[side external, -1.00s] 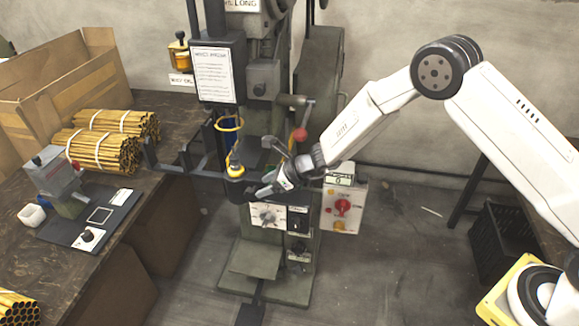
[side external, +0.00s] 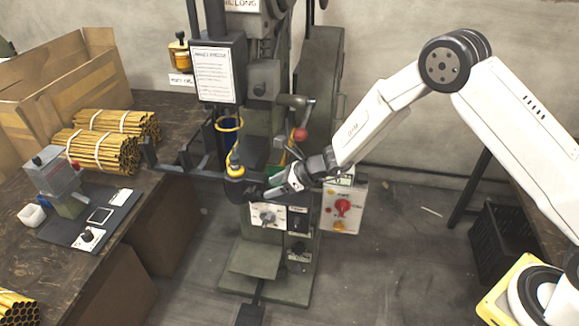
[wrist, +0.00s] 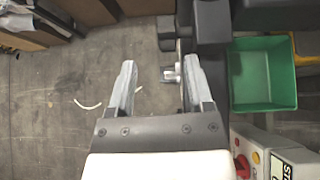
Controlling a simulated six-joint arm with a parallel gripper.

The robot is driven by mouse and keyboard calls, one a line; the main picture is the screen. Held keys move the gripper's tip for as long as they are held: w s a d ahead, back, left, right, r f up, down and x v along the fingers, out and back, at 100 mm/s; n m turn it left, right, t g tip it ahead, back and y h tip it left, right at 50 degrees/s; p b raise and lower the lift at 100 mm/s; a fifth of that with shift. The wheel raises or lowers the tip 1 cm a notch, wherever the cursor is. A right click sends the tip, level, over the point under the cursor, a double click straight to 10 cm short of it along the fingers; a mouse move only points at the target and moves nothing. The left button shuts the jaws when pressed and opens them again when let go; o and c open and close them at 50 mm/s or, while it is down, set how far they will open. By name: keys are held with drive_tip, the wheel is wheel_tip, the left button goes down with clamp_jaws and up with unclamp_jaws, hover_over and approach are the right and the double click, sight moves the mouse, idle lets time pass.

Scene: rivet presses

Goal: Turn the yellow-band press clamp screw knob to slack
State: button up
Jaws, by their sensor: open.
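The rivet press (side external: 262,150) stands in the middle of the side view, with a yellow band (side external: 235,171) on its dark lower arm. My gripper (side external: 270,192) is at the right side of this dark arm. In the wrist view, my gripper (wrist: 160,65) is open, with its two pale fingers apart. A small grey metal screw knob (wrist: 172,73) shows between the fingertips, much closer to the right finger. I cannot tell whether that finger touches it. In the side view, my gripper and the press hide the knob.
A green bin (wrist: 262,75) lies right of the fingers in the wrist view. A control box with a red knob (side external: 342,207) stands right of the press. A bench with tube bundles (side external: 95,150) is at the left. Floor (wrist: 60,90) left of the fingers is mostly clear.

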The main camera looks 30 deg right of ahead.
sight(258, 194)
drive_tip(key=shift+s+d+f+t+y, duration=1.15)
drive_tip(key=shift+d+t, duration=0.1)
drive_tip(key=shift+t, duration=0.1)
drive_tip(key=shift+s+d+f+t+y, duration=1)
drive_tip(key=shift+d+t+y, duration=0.2)
drive_tip(key=shift+t, duration=0.15)
drive_tip(key=shift+x, duration=6)
drive_tip(key=shift+f, duration=0.1)
clamp_jaws()
